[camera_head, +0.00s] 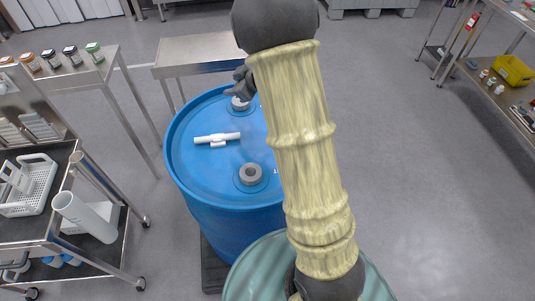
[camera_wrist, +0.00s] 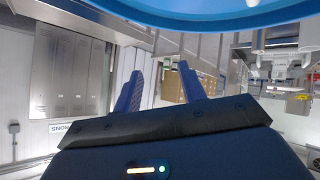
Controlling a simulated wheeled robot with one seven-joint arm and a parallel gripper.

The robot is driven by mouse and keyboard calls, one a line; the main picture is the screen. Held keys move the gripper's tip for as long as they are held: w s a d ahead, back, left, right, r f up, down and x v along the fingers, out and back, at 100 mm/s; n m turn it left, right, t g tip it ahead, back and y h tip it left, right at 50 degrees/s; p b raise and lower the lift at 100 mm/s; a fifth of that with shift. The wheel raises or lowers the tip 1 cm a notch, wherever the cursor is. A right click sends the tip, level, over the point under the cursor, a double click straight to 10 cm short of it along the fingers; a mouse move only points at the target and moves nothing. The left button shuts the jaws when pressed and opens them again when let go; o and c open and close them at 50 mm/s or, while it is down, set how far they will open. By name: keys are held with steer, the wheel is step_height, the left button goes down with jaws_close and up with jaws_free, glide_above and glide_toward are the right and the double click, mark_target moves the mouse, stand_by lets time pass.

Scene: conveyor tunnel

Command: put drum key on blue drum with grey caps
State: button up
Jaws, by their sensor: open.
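The blue drum (camera_head: 200,177) stands upright left of my arm, with two round grey caps on its lid: a near cap (camera_head: 250,174) and a far cap (camera_head: 240,104). The white drum key (camera_head: 217,138) lies flat on the lid, left of both caps and apart from them. My gripper (camera_head: 242,84) is at the far edge of the drum by the far cap, partly hiding that area. In the wrist view its two fingers (camera_wrist: 158,78) are spread with nothing between them, and the blue drum's rim (camera_wrist: 220,20) shows above. My arm hides the lid's right side.
A teal drum (camera_head: 258,268) stands in front, under my arm. A steel table (camera_head: 195,47) is behind the blue drum. A cart with a white basket (camera_head: 27,185) and a white cylinder (camera_head: 85,216) is at left.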

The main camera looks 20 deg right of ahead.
steer(key=s+d+r+m+h, duration=0.1)
steer(key=s+d+m+h, duration=0.35)
steer(key=s+m, duration=0.35)
steer(key=s+a+f+m+g, duration=0.1)
steer(key=s+a+g, duration=0.1)
steer(key=s, duration=0.7)
steer(key=s+a+f+m+g, duration=0.1)
steer(key=s+g, duration=0.3)
steer(key=s, duration=0.6)
steer(key=shift+s+a+f+g+h, duration=0.2)
steer(key=shift+a+f+g+h, duration=0.15)
steer(key=shift+a+g, duration=0.05)
